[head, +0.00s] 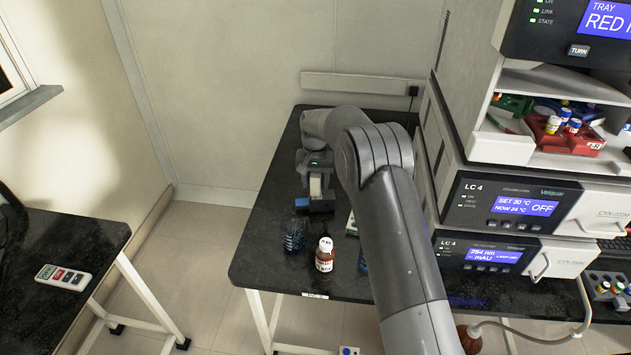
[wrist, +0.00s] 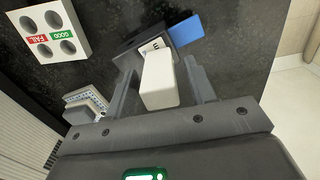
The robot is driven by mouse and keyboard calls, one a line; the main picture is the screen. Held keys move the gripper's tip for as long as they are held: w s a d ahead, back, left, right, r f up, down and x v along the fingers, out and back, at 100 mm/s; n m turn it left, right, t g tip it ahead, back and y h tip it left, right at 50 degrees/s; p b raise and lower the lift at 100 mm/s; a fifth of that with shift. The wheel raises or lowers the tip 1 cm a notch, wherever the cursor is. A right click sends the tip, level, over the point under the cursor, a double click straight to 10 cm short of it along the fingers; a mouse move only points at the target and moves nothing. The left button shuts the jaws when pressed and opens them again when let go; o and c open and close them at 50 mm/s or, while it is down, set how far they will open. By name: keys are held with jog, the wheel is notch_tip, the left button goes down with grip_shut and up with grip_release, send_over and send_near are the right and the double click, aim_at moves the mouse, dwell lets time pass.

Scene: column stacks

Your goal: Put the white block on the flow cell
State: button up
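The white block (wrist: 159,82) stands between the fingers of my gripper (wrist: 160,78) in the wrist view, with a gap showing on each side. My gripper is open around it. The block's far end meets a grey piece with a white label and a blue part (wrist: 186,31), which looks like the flow cell. In the head view the pale block (head: 316,186) shows under my gripper (head: 316,178), above the blue part (head: 321,207). The exact contact beneath the block is hard to see.
A white rack with FAIL and GOOD labels (wrist: 52,32) and a small grey-white item (wrist: 86,106) lie to the left in the wrist view. Instruments (head: 505,205) stand at right.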

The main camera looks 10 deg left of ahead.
jog(key=shift+r, duration=0.1)
notch_tip(320, 180, up, 11)
jog(key=shift+r, duration=0.1)
jog(key=s+d+r+t, duration=0.3)
jog(key=s+d+r, duration=1.4)
jog(key=s+r, duration=0.2)
jog(key=s+d+f+t, duration=0.1)
jog(key=s+d+f, duration=0.1)
jog(key=s, duration=0.6)
jog(key=s+d+f, duration=0.1)
jog(key=s+d, duration=0.3)
jog(key=s, duration=0.4)
jog(key=s+d+f+t, duration=0.1)
jog(key=s+d+f, duration=0.1)
jog(key=s, duration=0.6)
jog(key=shift+s+d+f+t, duration=0.2)
jog(key=shift+d+f+t, duration=0.1)
jog(key=shift+d, duration=0.4)
